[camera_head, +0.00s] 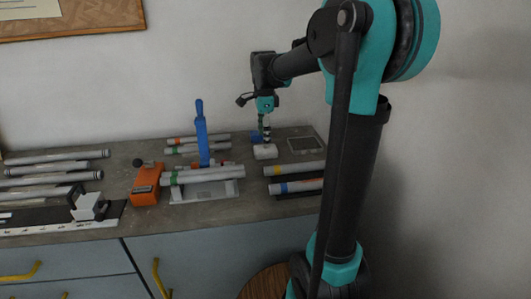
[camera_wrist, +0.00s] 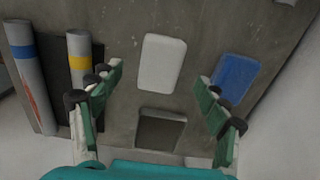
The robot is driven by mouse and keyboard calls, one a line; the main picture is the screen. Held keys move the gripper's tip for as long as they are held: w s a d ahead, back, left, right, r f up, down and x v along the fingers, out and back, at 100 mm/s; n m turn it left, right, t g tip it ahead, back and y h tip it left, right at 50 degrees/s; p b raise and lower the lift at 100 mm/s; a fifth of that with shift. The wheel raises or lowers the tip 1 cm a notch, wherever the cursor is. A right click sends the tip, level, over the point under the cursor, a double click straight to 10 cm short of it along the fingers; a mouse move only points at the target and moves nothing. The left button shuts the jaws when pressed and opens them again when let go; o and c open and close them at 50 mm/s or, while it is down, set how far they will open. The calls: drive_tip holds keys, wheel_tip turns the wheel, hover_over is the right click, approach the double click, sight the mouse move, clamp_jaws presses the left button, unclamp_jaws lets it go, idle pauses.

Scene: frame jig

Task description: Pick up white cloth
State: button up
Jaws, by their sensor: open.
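The white cloth (camera_head: 265,151) is a small, rounded rectangular block lying on the grey counter in the head view. In the wrist view the white cloth (camera_wrist: 162,62) lies flat at upper centre, ahead of the fingertips and apart from them. My gripper (camera_head: 266,137) points down just above it in the head view.
A blue cloth (camera_wrist: 235,80) lies by the right finger. A dark square tray (camera_wrist: 160,131) lies between the fingers' bases. Tubes with yellow and blue bands (camera_head: 295,187) lie nearby. A blue-handled jig (camera_head: 202,140) and an orange block (camera_head: 146,184) stand to the left.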

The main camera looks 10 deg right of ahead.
sight(266, 152)
drive_tip(key=shift+d+f, duration=0.15)
drive_tip(key=shift+f, duration=1.25)
drive_tip(key=shift+d+f, duration=0.1)
drive_tip(key=shift+f, duration=1.25)
drive_tip(key=c, duration=1.2)
